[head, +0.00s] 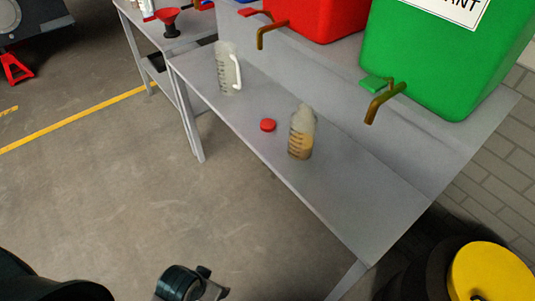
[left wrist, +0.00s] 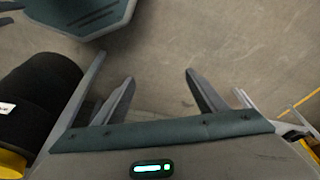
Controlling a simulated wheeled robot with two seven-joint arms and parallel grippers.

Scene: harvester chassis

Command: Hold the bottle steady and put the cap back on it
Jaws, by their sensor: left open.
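The bottle (head: 301,137) stands upright on the grey bench. It is translucent with dark marks on its side and amber liquid in its lower part. No cap shows on its top. A red cap (head: 268,125) lies on the bench just left of the bottle, apart from it. My left gripper (left wrist: 160,78) is open and empty in the left wrist view, with only floor between its fingers. My arm parts show at the bottom of the head view, well short of the bench, and no fingers can be made out there. My right gripper is not in view.
A translucent jug (head: 227,70) with a white handle stands on the bench (head: 350,205), left of the bottle. Red (head: 315,15) and green (head: 440,60) containers with taps stand behind. A yellow-topped drum (head: 492,272) is at lower right. The bench front is clear.

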